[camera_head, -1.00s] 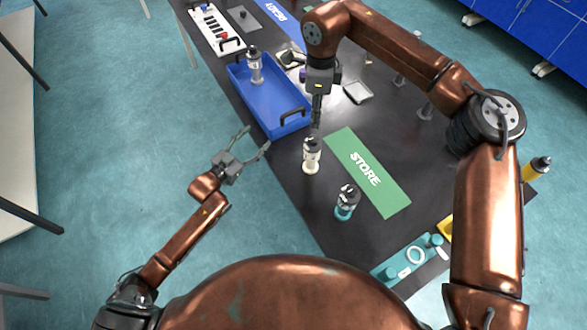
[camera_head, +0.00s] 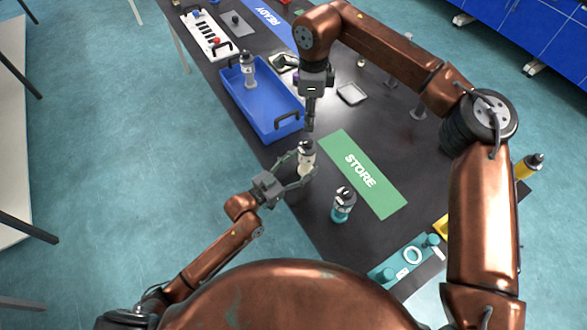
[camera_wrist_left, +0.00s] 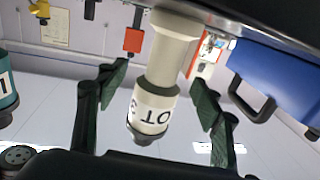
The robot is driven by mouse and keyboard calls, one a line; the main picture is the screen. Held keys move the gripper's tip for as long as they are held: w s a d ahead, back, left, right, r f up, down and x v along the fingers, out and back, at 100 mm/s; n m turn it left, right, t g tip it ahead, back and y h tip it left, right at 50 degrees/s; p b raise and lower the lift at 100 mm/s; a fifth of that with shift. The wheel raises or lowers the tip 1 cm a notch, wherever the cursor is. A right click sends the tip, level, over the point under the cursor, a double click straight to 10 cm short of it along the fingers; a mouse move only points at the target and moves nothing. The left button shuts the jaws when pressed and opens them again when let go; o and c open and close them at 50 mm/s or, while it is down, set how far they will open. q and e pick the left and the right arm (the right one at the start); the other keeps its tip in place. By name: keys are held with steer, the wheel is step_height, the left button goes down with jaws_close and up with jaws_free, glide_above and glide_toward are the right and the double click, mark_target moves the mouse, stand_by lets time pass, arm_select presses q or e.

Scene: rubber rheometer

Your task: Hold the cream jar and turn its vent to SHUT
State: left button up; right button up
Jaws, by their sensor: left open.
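The cream jar (camera_head: 305,170), with a dark top, stands upright on the black table at its left edge, beside the green STORE mat (camera_head: 362,175). My left gripper (camera_head: 302,168) is open, with its fingers on either side of the jar. In the left wrist view the cream jar (camera_wrist_left: 158,80) appears upside down between the spread fingertips (camera_wrist_left: 160,92), with visible gaps on both sides. The vent's setting is too small to read.
A teal jar (camera_head: 343,205) stands near the front of the mat. A blue tray (camera_head: 270,120) holding another jar (camera_head: 248,70) lies behind. A teal fixture (camera_head: 405,262) sits at the front right; a grey dish (camera_head: 351,94) lies farther back.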

arm_select(q)
steer(key=shift+x, duration=1.05)
steer(key=shift+a, duration=0.1)
